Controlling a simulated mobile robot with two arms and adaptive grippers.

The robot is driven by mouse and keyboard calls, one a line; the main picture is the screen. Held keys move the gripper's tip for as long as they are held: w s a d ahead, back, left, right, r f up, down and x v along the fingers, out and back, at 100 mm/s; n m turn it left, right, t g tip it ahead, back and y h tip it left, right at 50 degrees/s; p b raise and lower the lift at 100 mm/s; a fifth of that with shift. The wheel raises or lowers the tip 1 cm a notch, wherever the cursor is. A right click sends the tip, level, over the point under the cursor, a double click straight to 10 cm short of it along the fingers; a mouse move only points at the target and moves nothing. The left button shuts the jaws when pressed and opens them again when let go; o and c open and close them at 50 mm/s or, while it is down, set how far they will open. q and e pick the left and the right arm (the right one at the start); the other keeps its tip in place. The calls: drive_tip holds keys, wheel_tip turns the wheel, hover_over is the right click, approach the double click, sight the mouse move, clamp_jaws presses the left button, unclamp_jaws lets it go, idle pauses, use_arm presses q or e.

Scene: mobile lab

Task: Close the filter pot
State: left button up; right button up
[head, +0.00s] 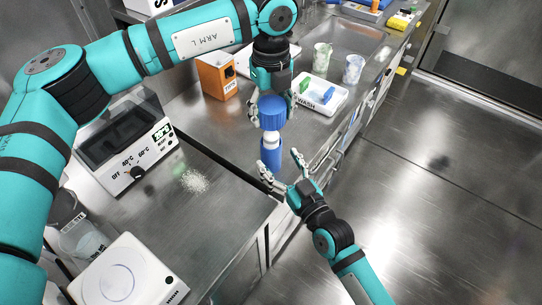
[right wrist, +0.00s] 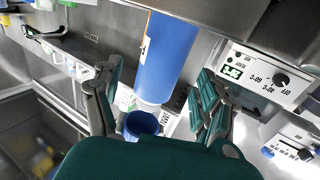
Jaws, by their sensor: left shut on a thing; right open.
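My left gripper (head: 268,106) is shut on the blue lid (head: 272,118), above the white neck. In the right wrist view the lid (right wrist: 141,124) shows as a small blue cup near the neck; whether they touch is unclear. My right gripper (head: 281,163) is open, its fingers either side of the pot body, apart from it in the head view.
A heater with a dial (head: 126,150) stands left, near spilled white grains (head: 194,181). An orange box (head: 215,75), a white wash tray (head: 319,101) and two patterned cups (head: 354,68) stand behind. A white device (head: 118,275) is front left. Open floor lies right.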

sight(276, 159)
drive_tip(key=shift+x, duration=2.25)
clamp_jaws()
